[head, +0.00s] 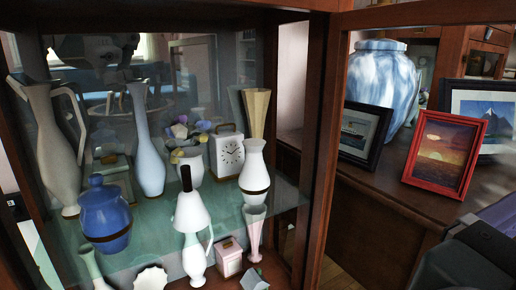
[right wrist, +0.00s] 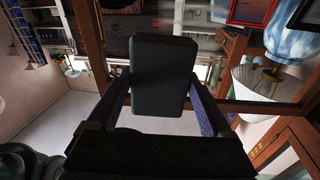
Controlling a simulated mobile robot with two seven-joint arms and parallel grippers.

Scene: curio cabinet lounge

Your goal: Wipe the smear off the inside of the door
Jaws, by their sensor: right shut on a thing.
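My right gripper (right wrist: 161,82) is shut on a dark, block-shaped pad (right wrist: 164,60), held between its two purple fingers. In the head view, a dark and purple part of my right arm shows at the lower right edge; the pad is not clear there. A wooden door frame (head: 420,13) with a see-through pane spans the right of the head view. Wooden frame bars also show behind the pad in the right wrist view (right wrist: 88,30). I cannot tell whether the pad touches the pane. I cannot make out a smear. My left gripper is not in view.
The glass-fronted cabinet holds several fragile pieces, including a blue jar (head: 105,218), a pale blue vase (head: 146,145) and a white clock (head: 227,153). Beyond the door frame, a red picture frame (head: 445,152) and a large blue-white vase (head: 382,85) stand on a wooden top.

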